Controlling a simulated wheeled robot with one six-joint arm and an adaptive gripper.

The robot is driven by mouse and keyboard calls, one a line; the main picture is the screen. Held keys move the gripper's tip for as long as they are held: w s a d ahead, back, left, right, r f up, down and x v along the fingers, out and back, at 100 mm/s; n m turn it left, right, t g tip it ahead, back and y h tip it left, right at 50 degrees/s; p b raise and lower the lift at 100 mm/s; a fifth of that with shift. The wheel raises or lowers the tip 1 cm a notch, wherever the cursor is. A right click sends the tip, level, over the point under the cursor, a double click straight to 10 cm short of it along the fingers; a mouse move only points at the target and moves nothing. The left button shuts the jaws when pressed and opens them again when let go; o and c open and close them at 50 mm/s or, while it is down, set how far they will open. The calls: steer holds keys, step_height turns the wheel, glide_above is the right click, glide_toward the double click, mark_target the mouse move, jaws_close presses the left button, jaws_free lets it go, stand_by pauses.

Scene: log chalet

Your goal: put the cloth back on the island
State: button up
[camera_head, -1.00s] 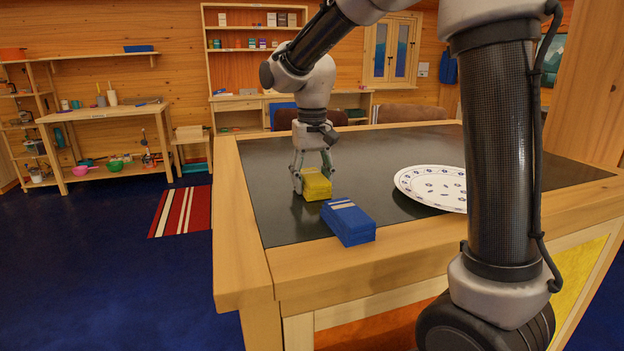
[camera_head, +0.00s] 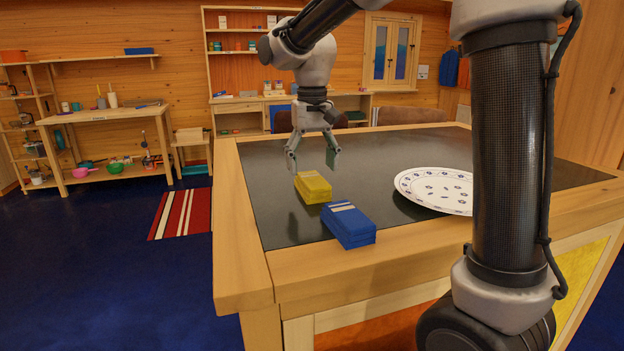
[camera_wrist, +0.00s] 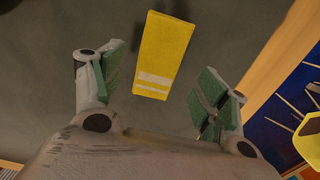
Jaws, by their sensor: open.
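The yellow folded cloth (camera_head: 313,187) lies on the dark top of the island (camera_head: 262,165), just behind a blue folded cloth (camera_head: 348,224). In the wrist view the yellow cloth (camera_wrist: 163,54) shows two pale stripes near its close end and lies ahead of the fingers. My gripper (camera_head: 312,160) is open and empty above the yellow cloth. In the wrist view its green-padded fingers (camera_wrist: 161,90) are wide apart and touch nothing. The blue cloth also has pale stripes and lies near the island's front wooden edge.
A white plate with blue marks (camera_head: 438,190) lies on the island to the right of the cloths. A workbench (camera_head: 105,115) and a striped rug (camera_head: 181,213) are at the left. Chairs (camera_head: 400,115) stand behind the island.

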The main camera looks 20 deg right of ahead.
mark_target(312, 179)
step_height(312, 179, up, 6)
steer(key=s+d+t, duration=0.2)
steer(key=s+d, duration=0.8)
steer(key=s, duration=0.2)
steer(key=s+d+f, duration=0.1)
steer(key=s+f, duration=0.1)
steer(key=s, duration=0.2)
steer(key=s+d+f+t, duration=0.1)
steer(key=s+d+f, duration=0.1)
steer(key=s, duration=0.2)
steer(key=s+d+f+t, duration=0.1)
steer(key=s+d+f, duration=0.1)
steer(key=s+f, duration=0.1)
steer(key=shift+s, duration=0.45)
steer(key=shift+r, duration=0.1)
steer(key=shift+c, duration=0.2)
